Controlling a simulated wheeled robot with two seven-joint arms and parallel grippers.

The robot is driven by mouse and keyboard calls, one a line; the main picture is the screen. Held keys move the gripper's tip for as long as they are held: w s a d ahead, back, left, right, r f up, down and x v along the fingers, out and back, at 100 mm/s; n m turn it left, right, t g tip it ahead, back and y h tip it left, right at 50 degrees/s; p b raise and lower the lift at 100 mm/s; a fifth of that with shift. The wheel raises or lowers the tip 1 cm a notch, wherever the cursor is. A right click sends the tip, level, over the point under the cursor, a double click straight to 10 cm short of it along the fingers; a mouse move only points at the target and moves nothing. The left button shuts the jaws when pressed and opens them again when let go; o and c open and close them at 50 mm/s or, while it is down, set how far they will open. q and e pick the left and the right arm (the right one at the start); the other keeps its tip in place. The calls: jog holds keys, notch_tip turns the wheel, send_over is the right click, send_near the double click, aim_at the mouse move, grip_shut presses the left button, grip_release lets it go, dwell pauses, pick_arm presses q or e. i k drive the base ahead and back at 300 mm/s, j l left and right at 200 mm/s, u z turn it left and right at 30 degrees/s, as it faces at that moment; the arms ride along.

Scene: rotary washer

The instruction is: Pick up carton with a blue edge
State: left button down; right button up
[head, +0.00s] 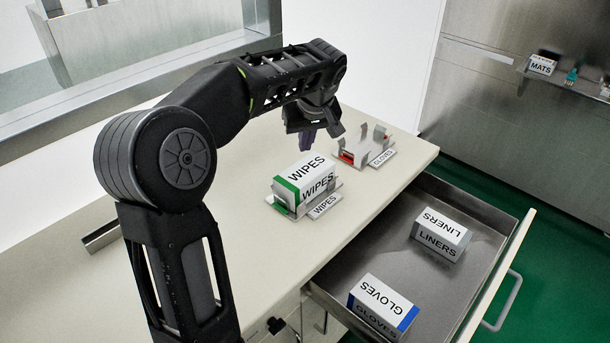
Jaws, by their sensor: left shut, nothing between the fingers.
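The carton with a blue edge (380,307) is white, marked GLOVES, and lies at the front of the open drawer (397,247). Its blue edge is on its right side. My left gripper (322,143) is shut and empty. It hangs above the counter, behind the WIPES carton and well away from the blue-edged carton. My right gripper is not in view.
A green-edged WIPES carton (306,176) sits in a holder on the counter (372,207). Behind it is a holder labelled GLOVES (367,148) with something red in it. A LINERS carton (440,234) lies farther back in the drawer. A MATS carton (541,65) stands on a shelf.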

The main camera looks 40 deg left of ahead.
aim_at(391, 315)
jog(key=k, duration=1)
